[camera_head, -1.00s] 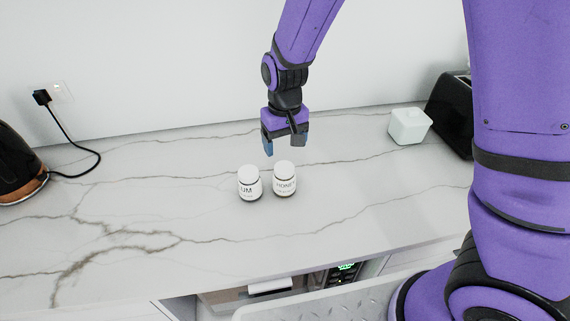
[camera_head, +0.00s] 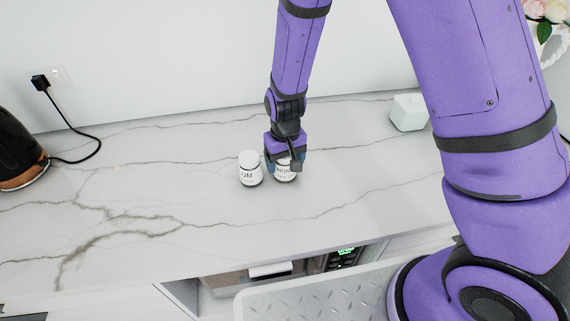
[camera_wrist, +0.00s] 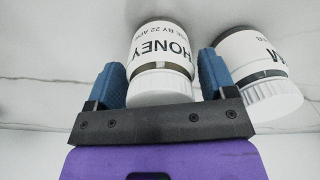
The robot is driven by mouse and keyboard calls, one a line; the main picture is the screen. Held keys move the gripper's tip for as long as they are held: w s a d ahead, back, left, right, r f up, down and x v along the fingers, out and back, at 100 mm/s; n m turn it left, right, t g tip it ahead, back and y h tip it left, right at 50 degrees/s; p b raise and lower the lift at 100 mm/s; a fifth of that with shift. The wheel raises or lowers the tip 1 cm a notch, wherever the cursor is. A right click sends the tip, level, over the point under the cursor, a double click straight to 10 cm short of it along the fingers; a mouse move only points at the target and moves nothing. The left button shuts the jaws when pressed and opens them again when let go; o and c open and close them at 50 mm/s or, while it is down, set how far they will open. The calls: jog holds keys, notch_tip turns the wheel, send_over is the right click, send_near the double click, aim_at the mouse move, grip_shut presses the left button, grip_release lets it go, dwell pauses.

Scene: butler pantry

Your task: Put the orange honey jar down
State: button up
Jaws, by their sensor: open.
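The honey jar (camera_head: 284,173), white with a HONEY label, stands upright on the marble counter, partly hidden behind my gripper. In the wrist view the honey jar (camera_wrist: 162,58) is between my two blue fingers. My gripper (camera_head: 284,167) is open around it, with a finger on each side; a narrow gap shows at the fingers. No orange shows on either jar.
A pale box (camera_head: 408,112) stands at the back right of the counter (camera_head: 180,180). A dark kettle (camera_head: 18,155) with a cord is at the far left. The counter's front edge lies below the jars. Marble is clear left and front.

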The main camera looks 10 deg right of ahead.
jog(key=shift+f, duration=0.2)
jog(key=c, duration=1)
jog(key=shift+r, duration=0.15)
